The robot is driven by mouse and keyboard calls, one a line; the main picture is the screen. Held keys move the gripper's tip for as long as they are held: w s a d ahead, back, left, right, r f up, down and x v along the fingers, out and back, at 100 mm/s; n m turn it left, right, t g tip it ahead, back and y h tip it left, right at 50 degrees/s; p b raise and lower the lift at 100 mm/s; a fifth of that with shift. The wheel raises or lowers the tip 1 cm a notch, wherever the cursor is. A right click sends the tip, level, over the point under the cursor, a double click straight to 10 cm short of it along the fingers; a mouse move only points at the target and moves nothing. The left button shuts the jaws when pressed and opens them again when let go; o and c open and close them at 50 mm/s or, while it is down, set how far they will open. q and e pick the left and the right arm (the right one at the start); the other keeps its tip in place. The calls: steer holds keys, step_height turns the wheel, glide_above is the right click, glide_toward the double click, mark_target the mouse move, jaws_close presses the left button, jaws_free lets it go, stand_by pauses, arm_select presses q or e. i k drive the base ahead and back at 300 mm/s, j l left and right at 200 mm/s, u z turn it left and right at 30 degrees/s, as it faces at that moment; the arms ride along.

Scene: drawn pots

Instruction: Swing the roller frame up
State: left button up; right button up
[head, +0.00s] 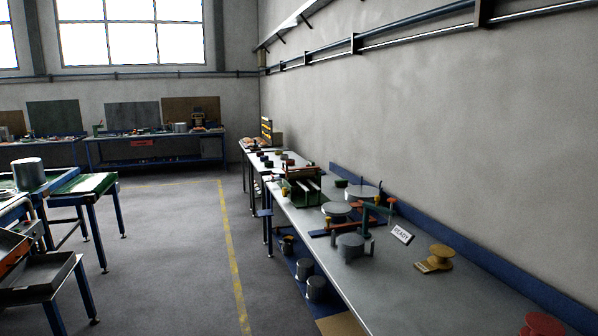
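No gripper of mine shows in the head view. On the long grey bench (410,285) along the right wall stands a grey round pot-like piece (350,246). A dark green bracket (377,213) rises beside it, with small orange parts near its top. Further back on the bench is a dark green boxy fixture (301,186) with pale bars across it. I cannot tell which of these is the roller frame, nor whether it is up or down; they are small and partly overlap.
A "READY" sign (402,235), a yellow spool-like piece (440,257) and a red one (542,324) are on the bench. Metal pots (316,288) sit below it. Green-topped tables (86,184) stand at left. The grey floor (170,260) between is clear.

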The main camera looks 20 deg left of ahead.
mark_target(301, 169)
steer(key=i+j+u, duration=0.5)
steer(key=i, duration=0.15)
steer(key=i+j+u, duration=0.3)
steer(key=i, duration=0.7)
steer(key=i+u, duration=0.3)
steer(key=i, duration=0.75)
steer(key=i+z, duration=0.2)
steer(key=i, duration=0.3)
steer(key=i+j+z, duration=0.25)
steer(key=i, duration=0.25)
steer(key=i+j+z, duration=0.2)
steer(key=i, duration=0.3)
steer(key=i+j+z, duration=0.25)
steer(key=i, duration=0.25)
